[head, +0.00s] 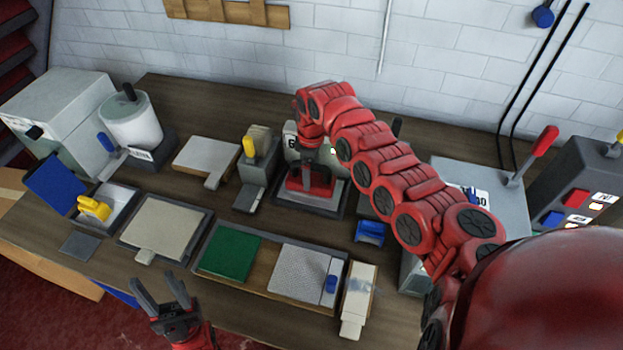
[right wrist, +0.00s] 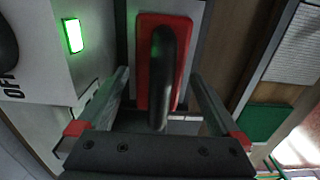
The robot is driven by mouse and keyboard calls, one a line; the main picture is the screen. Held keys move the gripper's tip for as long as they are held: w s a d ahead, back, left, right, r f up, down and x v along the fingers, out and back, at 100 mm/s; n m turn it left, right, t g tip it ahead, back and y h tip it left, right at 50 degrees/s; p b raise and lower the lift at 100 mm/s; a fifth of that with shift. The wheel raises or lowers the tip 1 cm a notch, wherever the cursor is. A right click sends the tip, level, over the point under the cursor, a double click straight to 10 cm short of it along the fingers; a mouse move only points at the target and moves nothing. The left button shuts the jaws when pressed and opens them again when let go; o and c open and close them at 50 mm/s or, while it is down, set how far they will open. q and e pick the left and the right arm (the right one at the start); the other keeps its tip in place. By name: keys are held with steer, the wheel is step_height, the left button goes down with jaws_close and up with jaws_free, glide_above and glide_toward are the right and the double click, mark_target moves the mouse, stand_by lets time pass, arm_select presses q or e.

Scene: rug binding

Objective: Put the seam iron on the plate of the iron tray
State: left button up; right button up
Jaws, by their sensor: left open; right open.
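The seam iron (head: 322,186) is red with a black handle and rests on the pale plate of the dark-rimmed iron tray (head: 312,208), in the back middle of the bench. In the right wrist view the iron (right wrist: 146,68) stands with its dark handle between the fingers, and pale plate shows around it. My right gripper (right wrist: 158,105) is open over the handle, with a gap on each side. In the head view my right arm hides part of the iron and tray. My left gripper (head: 160,284) is open and empty at the bench's front edge.
A box with a lit green light (right wrist: 73,35) stands close beside the tray. A yellow-handled tool stand (head: 257,170) is left of it. A framed board with a green pad (head: 230,254) and a blue clip (head: 371,232) lie in front.

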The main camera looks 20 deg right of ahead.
step_height(320, 180, up, 8)
steer(key=b, duration=0.3)
steer(key=shift+r, duration=0.45)
steer(key=shift+f, duration=0.1)
